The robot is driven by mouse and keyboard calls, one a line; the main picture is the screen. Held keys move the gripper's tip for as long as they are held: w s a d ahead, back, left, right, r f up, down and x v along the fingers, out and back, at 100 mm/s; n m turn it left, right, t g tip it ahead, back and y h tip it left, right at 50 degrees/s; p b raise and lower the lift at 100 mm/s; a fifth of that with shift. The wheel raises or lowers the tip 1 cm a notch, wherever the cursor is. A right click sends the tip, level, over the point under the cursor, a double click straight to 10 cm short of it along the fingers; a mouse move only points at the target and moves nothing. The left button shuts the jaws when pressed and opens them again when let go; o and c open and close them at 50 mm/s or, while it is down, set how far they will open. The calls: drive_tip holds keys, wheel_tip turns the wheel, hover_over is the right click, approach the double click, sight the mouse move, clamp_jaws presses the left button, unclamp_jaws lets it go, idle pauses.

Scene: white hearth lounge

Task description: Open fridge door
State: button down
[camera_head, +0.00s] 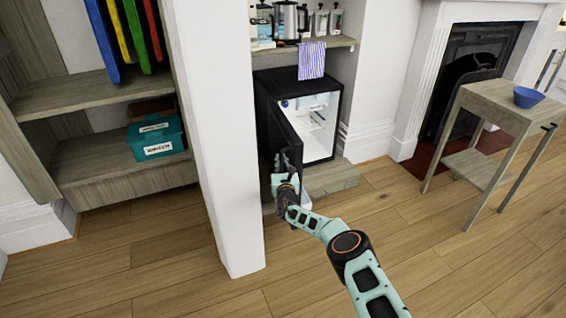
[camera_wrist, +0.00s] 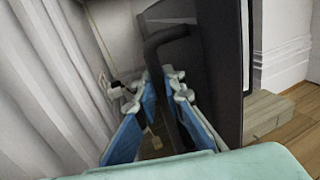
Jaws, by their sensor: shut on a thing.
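The small black fridge (camera_head: 337,146) stands in an alcove at the middle of the head view. Its door (camera_head: 280,125) is part open, swung out to the left, and the lit white interior shows. In the wrist view the dark door (camera_wrist: 222,75) fills the right middle, with its curved black handle (camera_wrist: 158,50) on the near face. My gripper (camera_head: 285,178) is at the door's lower outer part. In the wrist view its blue-padded fingers (camera_wrist: 160,95) lie on either side of the handle's lower part and are shut on it. The exact contact is partly hidden.
A white pillar (camera_head: 220,140) stands close left of the door. A wooden step (camera_head: 330,178) lies under the fridge. A shelf above holds a kettle (camera_head: 288,20) and a striped towel (camera_head: 312,60). A small table (camera_head: 495,100) with a blue bowl stands right. Floor in front is clear.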

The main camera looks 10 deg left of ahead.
drive_tip(key=shift+a+r, duration=0.15)
drive_tip(key=shift+r, duration=0.05)
idle(0.5)
drive_tip(key=c, duration=2.3)
unclamp_jaws()
drive_tip(key=shift+f, duration=0.1)
drive_tip(key=shift+s+f, duration=0.1)
drive_tip(key=v, duration=1.1)
drive_tip(key=shift+s, duration=0.4)
